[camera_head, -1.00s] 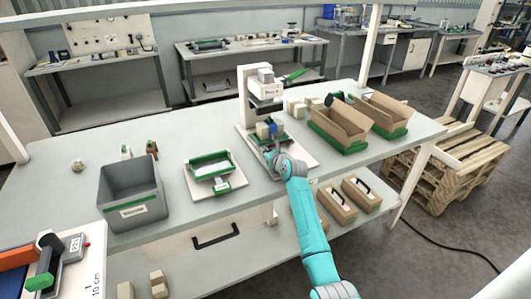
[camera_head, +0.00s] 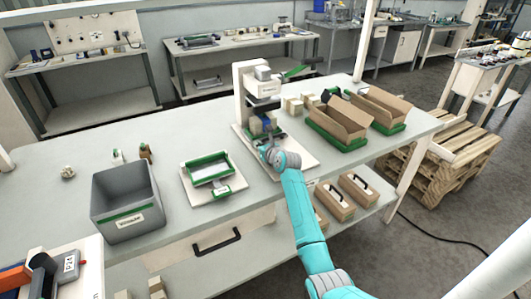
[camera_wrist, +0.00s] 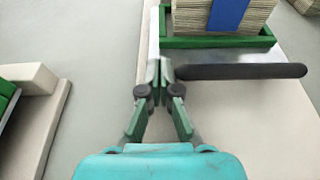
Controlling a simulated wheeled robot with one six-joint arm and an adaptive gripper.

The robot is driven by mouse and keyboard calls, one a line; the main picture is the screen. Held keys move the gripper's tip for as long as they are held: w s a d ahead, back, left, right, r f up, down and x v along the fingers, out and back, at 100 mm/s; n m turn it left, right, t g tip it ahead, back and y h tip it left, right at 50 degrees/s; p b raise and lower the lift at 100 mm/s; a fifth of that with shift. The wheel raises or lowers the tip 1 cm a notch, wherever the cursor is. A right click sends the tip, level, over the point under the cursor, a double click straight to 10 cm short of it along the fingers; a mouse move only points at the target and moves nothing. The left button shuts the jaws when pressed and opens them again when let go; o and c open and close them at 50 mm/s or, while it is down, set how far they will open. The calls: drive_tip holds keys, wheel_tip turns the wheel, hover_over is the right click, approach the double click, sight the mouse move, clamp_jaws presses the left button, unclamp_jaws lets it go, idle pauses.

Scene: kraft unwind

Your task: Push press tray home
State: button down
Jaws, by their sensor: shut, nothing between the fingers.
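The press (camera_head: 262,88) stands on a pale base plate (camera_head: 300,158) on the workbench. Its green tray (camera_wrist: 215,42) sits low in the press and carries a paper-like stack (camera_wrist: 191,17) with a blue band (camera_wrist: 229,12). A dark bar-shaped handle (camera_wrist: 245,71) lies just in front of the tray in the wrist view. My gripper (camera_wrist: 159,72) is shut and empty, with its tips by the tray's front left corner and the handle's left end. I cannot tell whether they touch. In the head view, my gripper (camera_head: 268,153) partly hides the tray front.
A green-framed fixture (camera_head: 208,168) on a pale plate and a grey bin (camera_head: 125,200) stand to the left. Pale blocks (camera_head: 293,104) and cardboard boxes in green trays (camera_head: 340,118) stand to the right. Bench surface between the bin and fixture is clear.

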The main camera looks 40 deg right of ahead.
drive_tip(key=v, duration=1.2)
